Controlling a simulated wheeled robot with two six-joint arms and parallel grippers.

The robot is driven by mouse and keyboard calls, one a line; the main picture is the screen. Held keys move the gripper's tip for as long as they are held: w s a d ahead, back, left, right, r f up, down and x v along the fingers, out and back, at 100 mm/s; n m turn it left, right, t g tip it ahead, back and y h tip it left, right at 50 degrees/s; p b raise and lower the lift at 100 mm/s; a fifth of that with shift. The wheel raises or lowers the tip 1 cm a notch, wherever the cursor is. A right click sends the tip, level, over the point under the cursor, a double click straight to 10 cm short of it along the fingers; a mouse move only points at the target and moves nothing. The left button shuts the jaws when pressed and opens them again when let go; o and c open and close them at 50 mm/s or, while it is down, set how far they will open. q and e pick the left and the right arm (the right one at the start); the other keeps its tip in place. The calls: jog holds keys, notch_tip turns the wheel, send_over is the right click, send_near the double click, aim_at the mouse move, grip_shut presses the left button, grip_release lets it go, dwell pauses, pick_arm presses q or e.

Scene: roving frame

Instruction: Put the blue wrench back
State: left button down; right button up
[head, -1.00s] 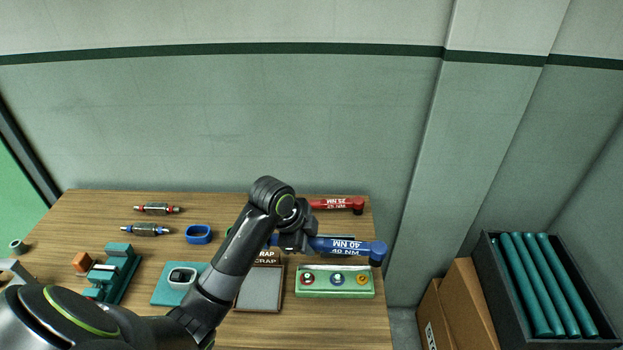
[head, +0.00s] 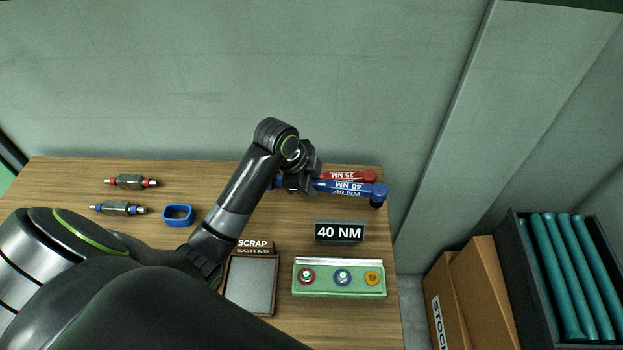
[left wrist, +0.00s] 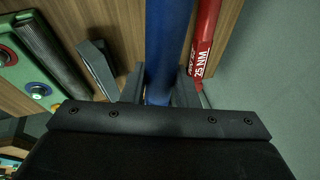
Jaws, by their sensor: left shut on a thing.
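The blue wrench (head: 348,189), marked 40 NM, is held in my left gripper (head: 303,182) near the back right of the wooden table. My left gripper is shut on its shaft, which also shows between the fingers in the left wrist view (left wrist: 168,50). The red wrench (head: 349,175), marked 25 NM, lies just behind it and shows beside it in the left wrist view (left wrist: 203,45). I cannot tell whether the blue wrench touches the table. A dark sign reading 40 NM (head: 339,232) stands in front of the wrench. My right gripper is not in view.
A green tray (head: 340,291) with red, blue and orange round pieces sits at the front right. A scrap tray (head: 250,285) is left of it. A blue ring (head: 178,215) and two metal shafts (head: 131,182) lie at the left. Boxes and a dark crate stand right of the table.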

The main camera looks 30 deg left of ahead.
pick_arm(q)
jog(key=shift+r, duration=0.1)
jog(key=shift+p, duration=0.55)
jog(key=shift+f+b, duration=0.65)
jog(key=shift+f, duration=0.15)
jog(key=shift+f+b, duration=1.1)
jog(key=shift+f, duration=1.05)
jog(key=shift+s+d+r+n+p, duration=0.1)
jog(key=shift+s+d+n+p, duration=0.25)
jog(key=shift+s+p, duration=0.3)
jog(key=shift+s, duration=0.1)
jog(key=shift+n, duration=0.25)
